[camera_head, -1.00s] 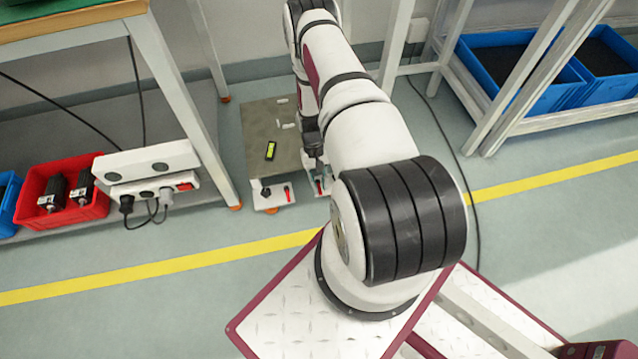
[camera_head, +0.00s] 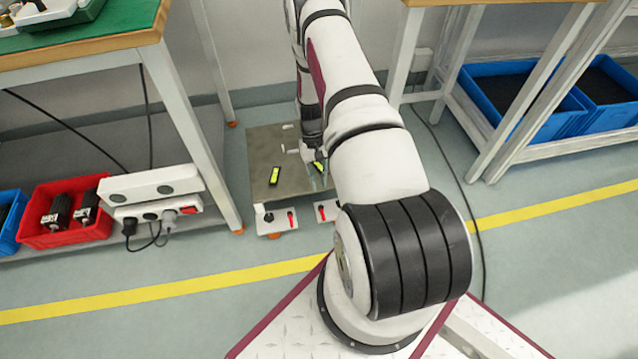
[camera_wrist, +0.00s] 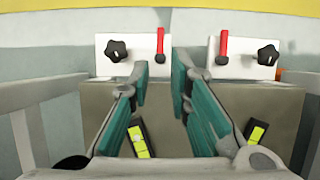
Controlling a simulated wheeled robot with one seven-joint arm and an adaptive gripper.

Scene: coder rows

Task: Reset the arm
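My arm reaches away over a low grey metal plate (camera_head: 262,150). My gripper (camera_wrist: 163,68) is open and empty in the wrist view, its teal-padded fingers apart above the plate. In the head view it is mostly hidden by my arm. One black and yellow piece (camera_head: 273,176) lies on the plate and also shows in the wrist view (camera_wrist: 139,141), near the left finger. A second black and yellow piece (camera_head: 319,166) is beside my gripper; it also shows in the wrist view (camera_wrist: 256,131), right of the right finger.
Two white blocks, left (camera_wrist: 115,66) and right (camera_wrist: 236,70), with red levers and black knobs stand at the plate's edge. A red bin (camera_head: 62,235) and power strips (camera_head: 150,185) are left under a workbench (camera_head: 95,38). Blue bins (camera_head: 525,95) stand on the right rack.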

